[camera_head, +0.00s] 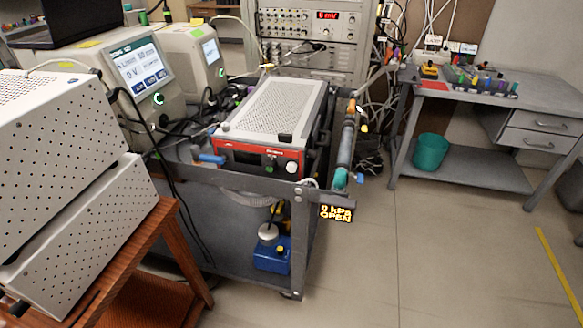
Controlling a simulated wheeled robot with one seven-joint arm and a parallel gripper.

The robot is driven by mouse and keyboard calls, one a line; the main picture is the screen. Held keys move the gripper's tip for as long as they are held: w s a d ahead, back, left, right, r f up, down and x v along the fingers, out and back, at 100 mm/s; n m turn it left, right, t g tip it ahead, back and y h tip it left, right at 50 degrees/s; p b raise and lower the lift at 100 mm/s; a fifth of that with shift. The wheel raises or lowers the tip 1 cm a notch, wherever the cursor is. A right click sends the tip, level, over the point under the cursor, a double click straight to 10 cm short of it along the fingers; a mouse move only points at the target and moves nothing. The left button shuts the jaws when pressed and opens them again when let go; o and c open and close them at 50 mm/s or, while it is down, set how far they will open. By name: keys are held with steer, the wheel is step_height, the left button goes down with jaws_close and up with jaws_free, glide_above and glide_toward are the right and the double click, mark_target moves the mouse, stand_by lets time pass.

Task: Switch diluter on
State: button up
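No label reading "diluter" is legible, so I cannot tell for sure which device it is. A box with a red front and a grey perforated top (270,112) sits on the dark grey cart (230,215). Its front has a dark display (240,156), a small green mark (269,169) and a pale round knob (291,167) at the right. The display looks dark. My gripper is not in view.
Two beige instruments with lit screens (140,72) (210,50) stand behind left. White perforated boxes (60,130) on a wooden stand (150,270) fill the near left. Floor at right (440,260) is clear.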

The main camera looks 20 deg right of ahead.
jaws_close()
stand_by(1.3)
